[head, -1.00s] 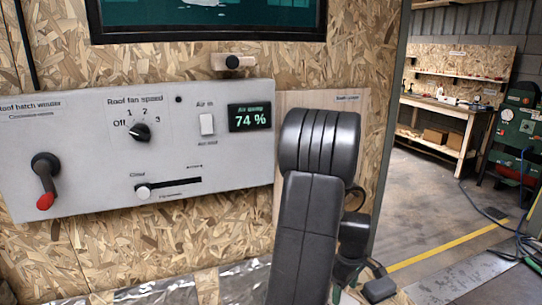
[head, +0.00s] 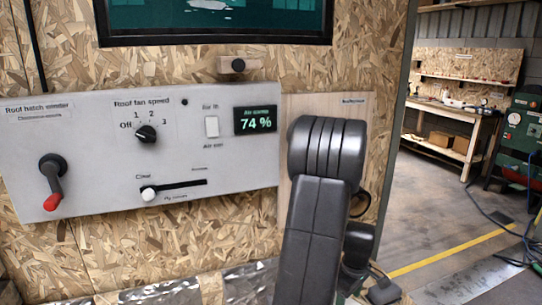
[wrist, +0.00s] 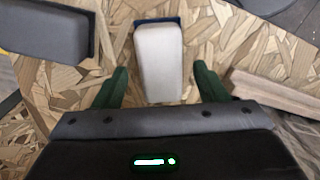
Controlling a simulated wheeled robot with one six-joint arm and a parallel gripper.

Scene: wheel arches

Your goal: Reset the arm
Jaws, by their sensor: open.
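My arm (head: 318,225) stands in the lower middle of the head view, bent in front of a pale wooden board. My gripper (wrist: 160,68) shows in the wrist view with its two green fingers spread apart. A pale, rounded block (wrist: 158,62) with a dark blue edge lies between and beyond the fingers in that view, against chipboard. Bare chipboard shows between it and each finger, and neither finger looks closed on it. I cannot tell what this block is. The fingers cannot be made out in the head view.
A grey control panel (head: 100,180) left of my arm carries a red-tipped crank (head: 51,185), a fan knob (head: 146,134), a slider (head: 149,194), a white switch (head: 211,127) and a display (head: 255,120) reading 74 %. Open floor (head: 440,220) and a workbench (head: 440,125) lie right.

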